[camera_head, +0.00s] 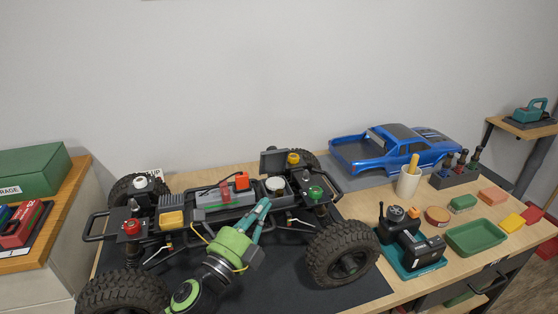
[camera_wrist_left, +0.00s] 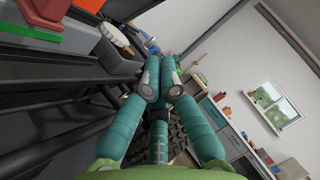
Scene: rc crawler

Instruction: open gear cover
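The RC crawler chassis (camera_head: 215,205) stands on a dark mat with its body off. A dark panel (camera_head: 273,163) stands raised at its far side, behind a round white part (camera_head: 275,184); I cannot tell for sure whether this panel is the gear cover. My left gripper (camera_head: 265,205), green with teal fingers, reaches over the near side of the chassis, just short of the white part. In the left wrist view its fingertips (camera_wrist_left: 157,68) meet, with nothing visible between them. A white ridged round part (camera_wrist_left: 113,38) is beside them there. My right gripper is not in view.
The near right wheel (camera_head: 343,253) stands close to my left arm. A blue truck body (camera_head: 390,147), a cup (camera_head: 408,181), a teal-based device (camera_head: 410,243) and a green tray (camera_head: 476,237) occupy the bench's right side. A green box (camera_head: 35,172) is on the left.

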